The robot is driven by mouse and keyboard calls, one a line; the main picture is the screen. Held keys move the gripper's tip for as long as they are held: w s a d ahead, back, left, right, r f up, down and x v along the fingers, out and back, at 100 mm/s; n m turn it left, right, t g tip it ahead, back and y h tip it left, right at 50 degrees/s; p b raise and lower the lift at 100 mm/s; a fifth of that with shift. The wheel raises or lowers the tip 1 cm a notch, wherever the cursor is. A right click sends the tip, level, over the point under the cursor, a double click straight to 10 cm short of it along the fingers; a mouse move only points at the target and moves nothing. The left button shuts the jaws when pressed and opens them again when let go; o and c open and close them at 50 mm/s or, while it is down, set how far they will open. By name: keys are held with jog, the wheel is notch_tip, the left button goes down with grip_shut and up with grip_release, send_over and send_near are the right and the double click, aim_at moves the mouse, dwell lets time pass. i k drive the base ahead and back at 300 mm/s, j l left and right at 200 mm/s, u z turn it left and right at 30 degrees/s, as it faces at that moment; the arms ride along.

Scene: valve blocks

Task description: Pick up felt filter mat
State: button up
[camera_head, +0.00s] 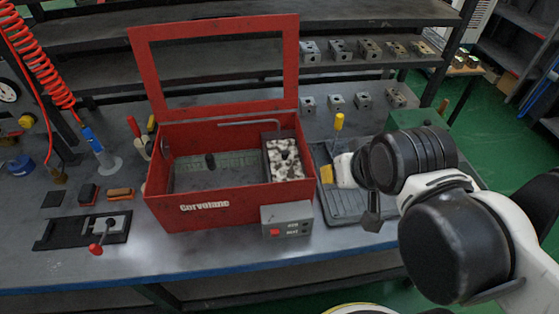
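A mottled black-and-white piece (285,158), which looks like the felt filter mat, lies in a dark-rimmed compartment at the right end of the open red washer box (228,210). A small dark thing sits on top of it. My gripper (372,222) is to the right of the box, over the grey ribbed tray, with its dark tip pointing down. It is apart from the mottled piece. It is seen nearly edge-on and partly behind my arm, so I cannot tell its opening. Nothing shows held in it.
The box's red framed lid (290,60) stands raised at the back. A bent metal spout (250,123) reaches over the box. A grey control box (286,219) sits at its front. A yellow-handled tool (339,122) stands at the ribbed tray (350,205). Metal blocks line the shelves behind.

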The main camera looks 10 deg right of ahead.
aim_at(285, 162)
jog(key=j+z, duration=0.4)
jog(key=k+j+z, duration=0.2)
jog(key=j+z, duration=0.15)
jog(key=k+j+z, duration=0.2)
jog(key=j+z, duration=0.2)
jog(key=k+j+z, duration=0.2)
jog(key=j+z, duration=0.2)
jog(key=k+j+z, duration=0.5)
jog(key=z, duration=0.25)
jog(key=k, duration=0.05)
